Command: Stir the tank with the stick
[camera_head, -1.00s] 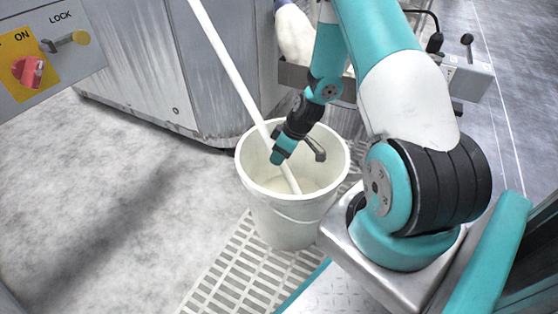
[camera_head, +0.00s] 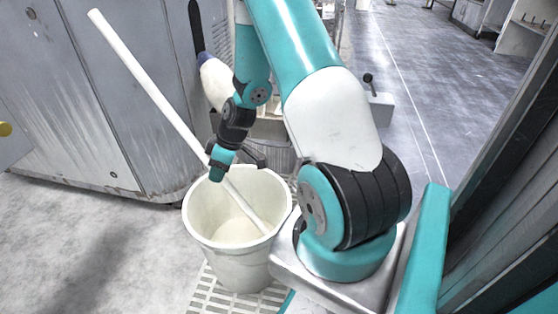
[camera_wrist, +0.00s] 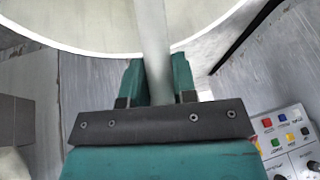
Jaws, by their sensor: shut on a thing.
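The white stick (camera_head: 150,88) stands tilted in the white tank, a round bucket (camera_head: 240,272), in the head view. Its upper end leans to the upper left and its lower end is inside the bucket, at the pale contents. My gripper (camera_head: 222,172) is shut on the stick just above the bucket's rim. In the wrist view the stick (camera_wrist: 152,45) runs between the two teal fingers (camera_wrist: 158,82), with the bucket's rim (camera_wrist: 90,50) beyond. The stick's lower tip is hard to make out in the pale contents.
The bucket stands on a slotted floor grating (camera_head: 215,296). A grey metal cabinet (camera_head: 110,110) stands behind it to the left. A control panel with coloured buttons (camera_wrist: 285,135) shows in the wrist view. Open floor (camera_head: 70,240) lies at the left.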

